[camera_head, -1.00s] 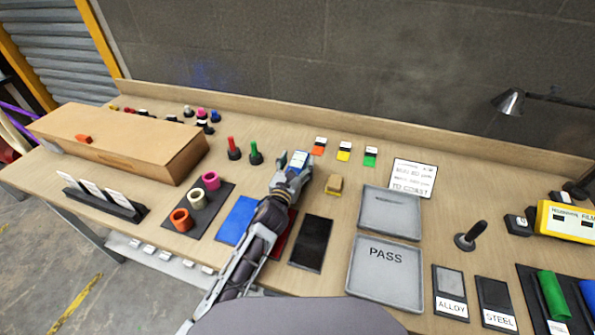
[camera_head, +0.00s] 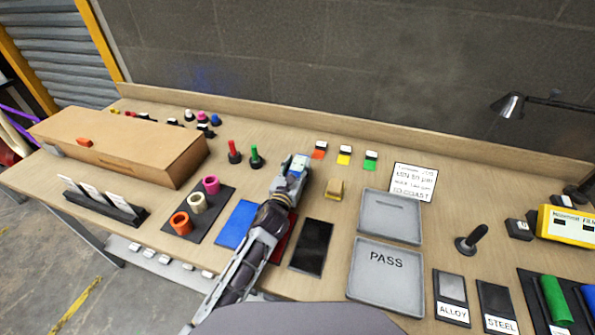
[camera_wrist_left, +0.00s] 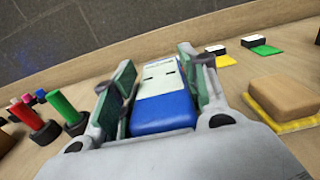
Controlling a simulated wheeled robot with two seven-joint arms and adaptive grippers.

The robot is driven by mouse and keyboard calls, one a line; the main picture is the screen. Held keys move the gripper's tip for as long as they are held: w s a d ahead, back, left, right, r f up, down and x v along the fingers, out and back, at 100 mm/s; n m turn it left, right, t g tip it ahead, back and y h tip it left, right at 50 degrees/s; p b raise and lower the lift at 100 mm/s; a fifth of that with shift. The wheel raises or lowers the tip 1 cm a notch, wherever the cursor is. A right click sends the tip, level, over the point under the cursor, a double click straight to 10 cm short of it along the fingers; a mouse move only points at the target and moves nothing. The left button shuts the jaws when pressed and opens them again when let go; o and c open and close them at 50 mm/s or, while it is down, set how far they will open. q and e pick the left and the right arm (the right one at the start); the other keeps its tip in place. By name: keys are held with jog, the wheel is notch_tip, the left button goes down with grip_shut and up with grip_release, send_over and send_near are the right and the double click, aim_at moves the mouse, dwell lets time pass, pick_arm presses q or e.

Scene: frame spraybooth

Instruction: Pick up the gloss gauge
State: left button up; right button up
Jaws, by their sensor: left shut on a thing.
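The gloss gauge (camera_wrist_left: 165,100) is a small block with a blue body and a white top face. In the left wrist view it sits between the two fingers of my left gripper (camera_wrist_left: 160,85), which is shut on it. In the head view the gauge (camera_head: 298,162) shows at the tip of my left gripper (camera_head: 292,172), partly hidden by the fingers. I cannot tell whether its underside touches the bench. My right gripper is not in view.
Red and green markers (camera_head: 255,156) stand left of the gripper. A tan block on a yellow base (camera_head: 334,190) is close on the right. Coloured swatches (camera_head: 344,156) lie behind it. Grey trays (camera_head: 388,275), one marked PASS, are farther right. A cardboard box (camera_head: 120,140) is at left.

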pick_arm(q)
jog(key=shift+r, duration=0.15)
jog(key=shift+r, duration=0.95)
notch_tip(320, 180, up, 7)
jog(key=shift+r+p, duration=0.1)
jog(key=shift+p, duration=0.8)
jog(key=shift+r, duration=0.35)
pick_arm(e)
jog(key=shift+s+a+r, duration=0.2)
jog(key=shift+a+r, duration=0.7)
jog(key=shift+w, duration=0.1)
pick_arm(q)
jog(key=shift+r, duration=0.15)
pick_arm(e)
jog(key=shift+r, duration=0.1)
pick_arm(q)
jog(key=shift+r, duration=0.15)
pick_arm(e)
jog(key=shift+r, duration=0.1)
